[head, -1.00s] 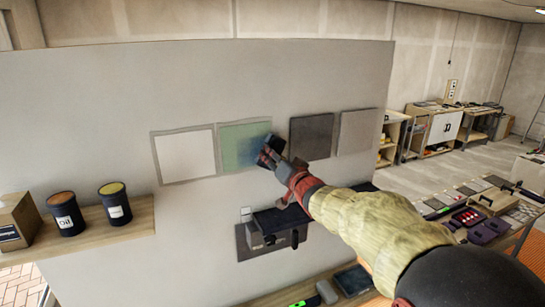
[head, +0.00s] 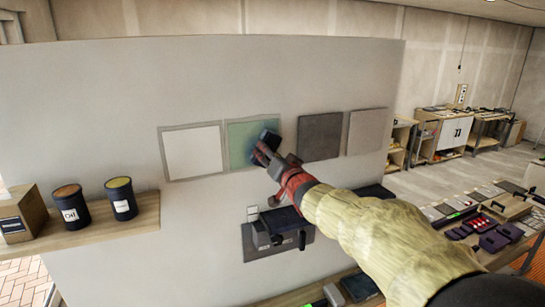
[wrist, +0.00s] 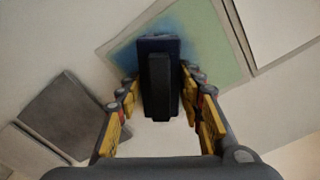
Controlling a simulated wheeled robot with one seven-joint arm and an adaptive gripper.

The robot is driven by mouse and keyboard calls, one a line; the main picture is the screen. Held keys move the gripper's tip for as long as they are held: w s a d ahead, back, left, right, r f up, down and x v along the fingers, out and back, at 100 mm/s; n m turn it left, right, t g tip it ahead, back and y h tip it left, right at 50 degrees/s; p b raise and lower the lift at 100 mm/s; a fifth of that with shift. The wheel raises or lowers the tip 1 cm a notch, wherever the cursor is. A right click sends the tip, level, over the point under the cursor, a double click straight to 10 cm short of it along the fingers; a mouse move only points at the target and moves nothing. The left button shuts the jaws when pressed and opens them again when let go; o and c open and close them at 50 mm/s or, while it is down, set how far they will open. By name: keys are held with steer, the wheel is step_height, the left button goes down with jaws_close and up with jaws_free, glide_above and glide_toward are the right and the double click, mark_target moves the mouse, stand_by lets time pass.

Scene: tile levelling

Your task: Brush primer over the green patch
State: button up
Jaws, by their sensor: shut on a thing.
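The green patch (head: 240,146) is a square panel on the grey wall, between a white panel and a dark grey panel. It also shows in the wrist view (wrist: 212,38). My gripper (head: 268,158) is at the patch's right part. It is shut on a dark block-shaped brush (wrist: 158,75) with a black grip. The brush (head: 268,138) covers the patch's right side. In the wrist view a blue primer stain (wrist: 190,30) surrounds the brush's far end on the green. Whether the brush touches the surface is hard to tell.
The white panel (head: 192,152), dark grey panel (head: 320,136) and light grey panel (head: 367,130) flank the patch. A dark holder (head: 285,228) is mounted below. A shelf (head: 110,227) at left carries two dark tubs (head: 70,207) and a box (head: 22,213).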

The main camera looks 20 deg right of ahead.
steer(key=shift+a+b, duration=1.15)
steer(key=shift+a, duration=0.25)
steer(key=shift+a+f+b, duration=0.15)
steer(key=shift+a+b, duration=0.7)
steer(key=shift+b, duration=0.2)
steer(key=shift+a+b, duration=0.85)
steer(key=shift+b, duration=0.3)
steer(key=shift+a+b, duration=0.15)
steer(key=shift+b, duration=0.3)
steer(key=a+b, duration=0.1)
steer(key=b, duration=0.1)
steer(key=shift+a+b, duration=0.2)
steer(key=shift+b, duration=0.2)
steer(key=shift+a+b, duration=0.1)
steer(key=shift+b, duration=0.6)
steer(key=shift+o, duration=0.2)
steer(key=b, duration=0.5)
steer(key=shift+a, duration=0.4)
